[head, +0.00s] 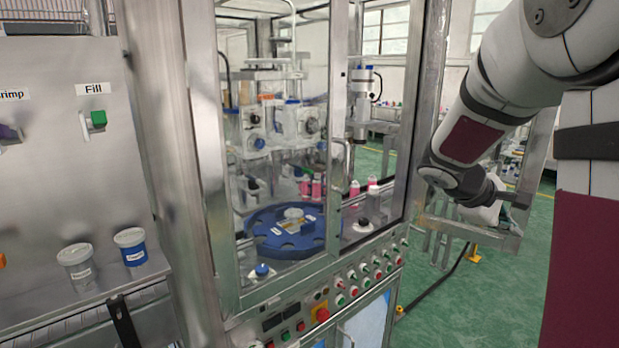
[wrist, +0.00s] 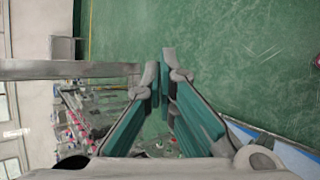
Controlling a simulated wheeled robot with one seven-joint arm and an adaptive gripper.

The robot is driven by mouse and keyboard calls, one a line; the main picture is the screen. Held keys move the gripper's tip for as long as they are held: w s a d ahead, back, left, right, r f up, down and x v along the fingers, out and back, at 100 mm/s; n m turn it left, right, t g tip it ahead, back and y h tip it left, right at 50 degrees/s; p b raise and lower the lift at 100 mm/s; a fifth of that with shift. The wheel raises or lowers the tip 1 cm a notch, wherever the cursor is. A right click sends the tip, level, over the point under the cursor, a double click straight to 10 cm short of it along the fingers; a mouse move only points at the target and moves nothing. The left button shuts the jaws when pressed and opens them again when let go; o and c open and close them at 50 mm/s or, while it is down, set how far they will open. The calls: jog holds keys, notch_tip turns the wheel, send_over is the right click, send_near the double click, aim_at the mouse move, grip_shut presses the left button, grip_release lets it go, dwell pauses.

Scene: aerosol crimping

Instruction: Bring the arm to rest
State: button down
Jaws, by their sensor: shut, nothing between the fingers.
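My arm (head: 470,135) shows at the upper right of the head view, bent down and held out to the right of the machine. In the head view the end of the arm is partly hidden behind its own wrist, and the fingers are not clear. In the wrist view my gripper (wrist: 160,75) points over the green floor, its two teal-padded fingers meeting at the tips. The gripper is shut and holds nothing.
A glazed crimping machine (head: 330,215) with a blue turntable (head: 262,238) and a button panel (head: 365,280) stands in the middle. Green floor (head: 500,290) lies open at right.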

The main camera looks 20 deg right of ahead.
jog(key=s+a+r+m+t+y, duration=0.1)
jog(key=s+a+t+y, duration=0.1)
jog(key=a, duration=0.9)
jog(key=s+a+m+t+y, duration=0.1)
jog(key=s+a+y, duration=0.4)
jog(key=a, duration=0.7)
jog(key=s+a+r+m+t+y, duration=0.1)
jog(key=s+a, duration=0.4)
jog(key=a, duration=0.7)
jog(key=shift+s+r+m+t+y, duration=0.3)
jog(key=shift+m+t+y, duration=0.2)
jog(key=shift+t+y, duration=0.65)
jog(key=c, duration=2.3)
grip_release()
